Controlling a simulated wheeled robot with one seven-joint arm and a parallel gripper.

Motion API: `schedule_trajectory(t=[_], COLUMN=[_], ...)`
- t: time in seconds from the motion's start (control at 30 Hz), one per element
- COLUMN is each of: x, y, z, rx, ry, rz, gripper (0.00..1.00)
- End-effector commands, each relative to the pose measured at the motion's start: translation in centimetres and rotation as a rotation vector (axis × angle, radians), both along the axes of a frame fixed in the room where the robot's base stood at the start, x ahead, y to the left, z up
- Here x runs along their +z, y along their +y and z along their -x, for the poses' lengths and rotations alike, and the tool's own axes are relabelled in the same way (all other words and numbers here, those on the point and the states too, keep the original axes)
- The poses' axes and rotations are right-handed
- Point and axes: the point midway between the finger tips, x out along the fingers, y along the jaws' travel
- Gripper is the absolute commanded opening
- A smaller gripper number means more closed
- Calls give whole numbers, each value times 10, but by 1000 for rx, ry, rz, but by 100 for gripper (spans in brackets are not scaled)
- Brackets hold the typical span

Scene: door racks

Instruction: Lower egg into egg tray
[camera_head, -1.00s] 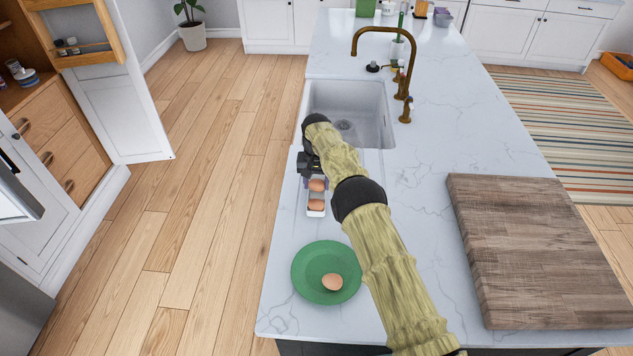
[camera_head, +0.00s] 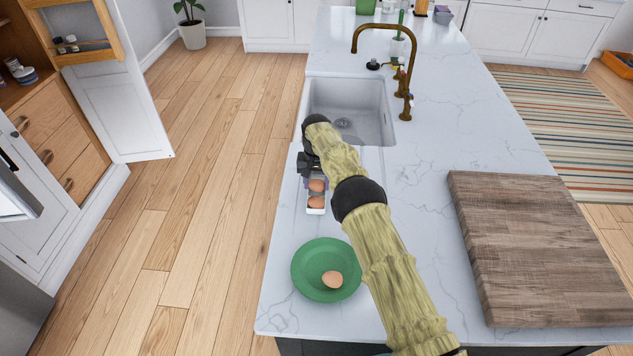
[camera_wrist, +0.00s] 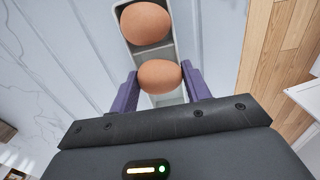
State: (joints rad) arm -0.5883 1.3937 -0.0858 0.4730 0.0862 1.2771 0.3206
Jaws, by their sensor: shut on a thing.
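My gripper (camera_wrist: 160,78) is shut on a brown egg (camera_wrist: 160,76), with one purple finger on each side of it. The held egg also shows in the head view (camera_head: 317,186). It is over the near-sink part of the narrow white egg tray (camera_head: 316,211); whether it touches the tray floor I cannot tell. A second brown egg (camera_head: 316,202) sits in the tray beside the held one, and it shows at the top of the wrist view (camera_wrist: 146,22). My arm hides part of the gripper in the head view.
A green plate (camera_head: 310,284) with another brown egg (camera_head: 332,280) stands nearer on the counter. The sink (camera_head: 345,105) lies beyond the tray. A wooden board (camera_head: 530,245) is at right. The counter's left edge is close to the tray.

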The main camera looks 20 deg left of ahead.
Motion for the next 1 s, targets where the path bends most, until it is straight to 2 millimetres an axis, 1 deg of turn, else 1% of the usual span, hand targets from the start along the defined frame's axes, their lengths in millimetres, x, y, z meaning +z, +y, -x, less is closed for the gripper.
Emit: schedule_trajectory(t=[0.43, 0.47, 0.5, 0.57, 0.6, 0.87, 1.0], x=[-3, -3, -3, -3, -3, -3, 4], y=[0, 0, 0, 0, 0, 0, 0], z=[0, 0, 0, 0, 0, 0, 0], rx=[0, 0, 0, 0, 0, 0, 0], ry=[0, 0, 0, 0, 0, 0, -1], rz=[0, 0, 0, 0, 0, 0, -1], gripper=[40, 51, 59, 71, 73, 73, 73])
